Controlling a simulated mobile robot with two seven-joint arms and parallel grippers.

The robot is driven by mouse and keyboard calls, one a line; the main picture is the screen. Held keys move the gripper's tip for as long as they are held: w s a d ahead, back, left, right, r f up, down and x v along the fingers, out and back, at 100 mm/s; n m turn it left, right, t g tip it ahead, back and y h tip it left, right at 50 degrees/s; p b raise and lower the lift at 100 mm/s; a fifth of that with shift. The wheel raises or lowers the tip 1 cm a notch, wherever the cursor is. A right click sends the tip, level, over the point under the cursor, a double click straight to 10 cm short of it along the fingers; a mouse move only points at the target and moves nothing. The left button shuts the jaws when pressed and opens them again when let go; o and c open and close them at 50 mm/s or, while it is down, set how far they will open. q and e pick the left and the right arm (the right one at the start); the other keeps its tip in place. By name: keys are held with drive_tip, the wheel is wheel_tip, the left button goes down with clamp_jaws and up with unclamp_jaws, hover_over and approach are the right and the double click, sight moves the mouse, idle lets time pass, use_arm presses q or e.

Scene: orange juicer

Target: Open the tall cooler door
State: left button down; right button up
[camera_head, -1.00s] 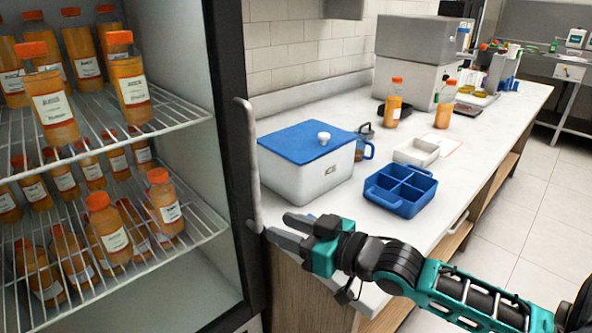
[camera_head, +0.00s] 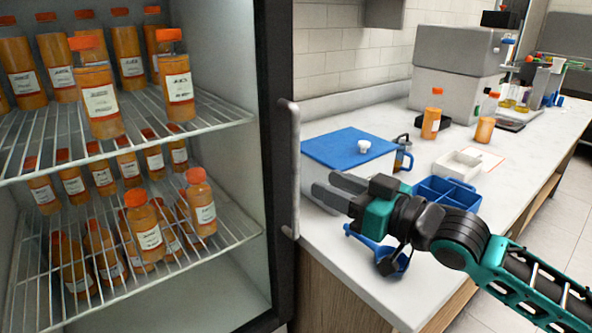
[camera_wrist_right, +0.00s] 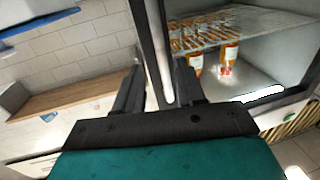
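The tall cooler (camera_head: 275,120) stands at the left. Its door looks closed, with orange bottles visible behind the glass. A pale vertical handle (camera_head: 291,170) runs along the right side of the door's dark frame. My right gripper (camera_head: 322,188) is open and empty, just right of the handle at about its mid-height, with a small gap to it. In the right wrist view the handle (camera_wrist_right: 164,65) lies between the two spread fingers (camera_wrist_right: 158,82); how deep it sits between them I cannot tell. My left gripper is not in view.
A white box with a blue lid (camera_head: 350,148) stands on the counter behind my right gripper. A blue divided tray (camera_head: 445,190), partly hidden by my arm, a white tray (camera_head: 458,164) and two orange bottles (camera_head: 432,122) stand farther right.

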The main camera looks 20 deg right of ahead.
sight(299, 172)
drive_tip(key=x, duration=0.8)
drive_tip(key=shift+w+a, duration=0.25)
clamp_jaws()
idle(0.4)
